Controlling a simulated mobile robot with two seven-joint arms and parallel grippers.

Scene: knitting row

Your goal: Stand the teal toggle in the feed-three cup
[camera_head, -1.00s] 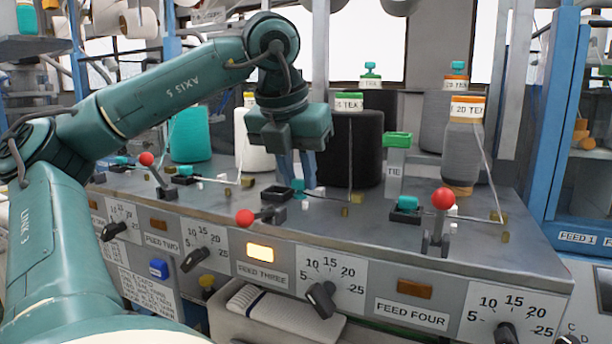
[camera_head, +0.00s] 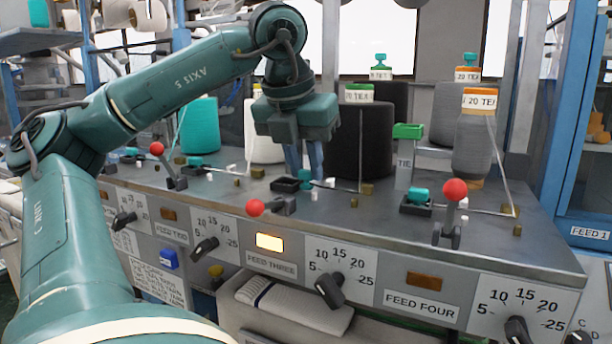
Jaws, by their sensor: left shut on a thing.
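The teal toggle (camera_head: 305,176) is between the fingertips of my left gripper (camera_head: 305,165). The gripper points down and is shut on the toggle, and its fingers partly hide it. The feed-three cup (camera_head: 284,186) is a dark, square, shallow holder on the grey machine top, behind the FEED THREE label. The toggle is just right of the cup, by its right edge; I cannot tell whether they touch. My right gripper is not in view.
A red-knobbed lever (camera_head: 256,207) lies tilted in front of the cup. A black yarn cone (camera_head: 358,145) stands close behind the gripper. Feed four has a teal toggle (camera_head: 418,194) in its cup and an upright red-knobbed lever (camera_head: 455,190). The lit amber lamp (camera_head: 269,241) is above the FEED THREE label.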

